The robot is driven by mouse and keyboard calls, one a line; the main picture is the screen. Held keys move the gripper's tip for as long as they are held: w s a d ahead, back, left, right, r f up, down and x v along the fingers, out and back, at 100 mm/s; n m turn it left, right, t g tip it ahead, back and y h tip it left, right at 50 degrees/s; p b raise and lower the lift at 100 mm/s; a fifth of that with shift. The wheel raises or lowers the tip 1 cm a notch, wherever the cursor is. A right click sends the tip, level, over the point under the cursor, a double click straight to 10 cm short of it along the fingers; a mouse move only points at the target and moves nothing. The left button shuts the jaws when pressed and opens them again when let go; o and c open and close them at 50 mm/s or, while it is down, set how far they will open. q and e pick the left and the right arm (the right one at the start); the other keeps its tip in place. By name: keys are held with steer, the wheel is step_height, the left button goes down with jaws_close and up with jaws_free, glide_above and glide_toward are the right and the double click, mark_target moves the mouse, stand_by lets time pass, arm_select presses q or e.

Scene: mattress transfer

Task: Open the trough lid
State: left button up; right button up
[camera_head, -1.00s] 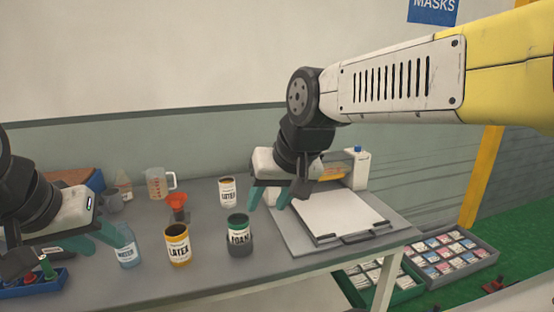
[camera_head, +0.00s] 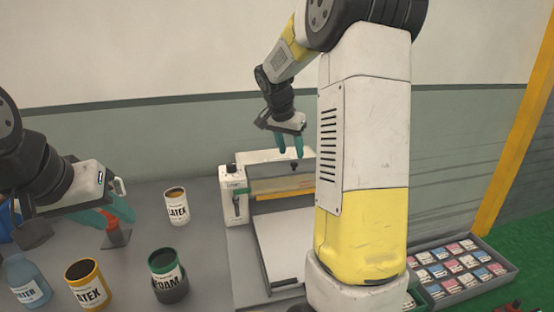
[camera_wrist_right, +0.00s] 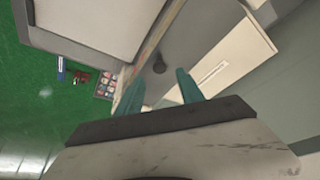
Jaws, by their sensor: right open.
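The trough (camera_head: 270,185) is a long grey box at the back of the white spreading board (camera_head: 283,240). My right arm hides the board's right part.
A white unit (camera_head: 236,196) stands at the trough's left end. Latex cans (camera_head: 177,207) (camera_head: 88,284), a foam can (camera_head: 168,275) and a water bottle (camera_head: 28,280) stand on the table. A card tray (camera_head: 460,265) lies right.

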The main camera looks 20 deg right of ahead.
mark_target(294, 163)
steer(key=x, duration=0.4)
steer(key=shift+f, duration=0.4)
steer(key=shift+c, duration=0.5)
jaws_close()
stand_by(0.5)
